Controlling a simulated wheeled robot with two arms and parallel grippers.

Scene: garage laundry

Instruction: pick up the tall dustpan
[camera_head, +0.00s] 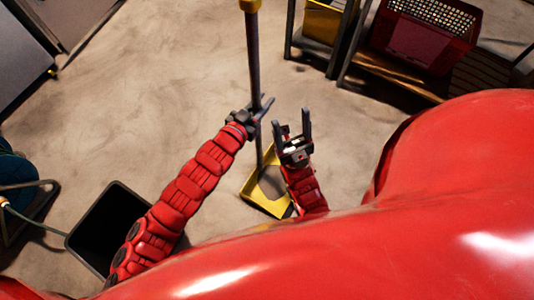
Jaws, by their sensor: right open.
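The tall dustpan has a yellow pan (279,207) on the floor and a long dark pole (253,60) rising to a yellow top (250,5) at the upper picture edge. It stands upright. My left gripper (265,101) is at the middle of the pole, with its fingers overlapping it. I cannot tell whether they are closed on it. My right gripper (293,124) is open and empty, just right of the pole and above the pan. My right forearm partly covers the pan's right side.
A black open bin (112,218) stands at the lower left, beside my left arm. A red crate (420,35) sits on a wooden rack (395,72) at the upper right, near a yellow container (321,20). The floor left of the pole is clear.

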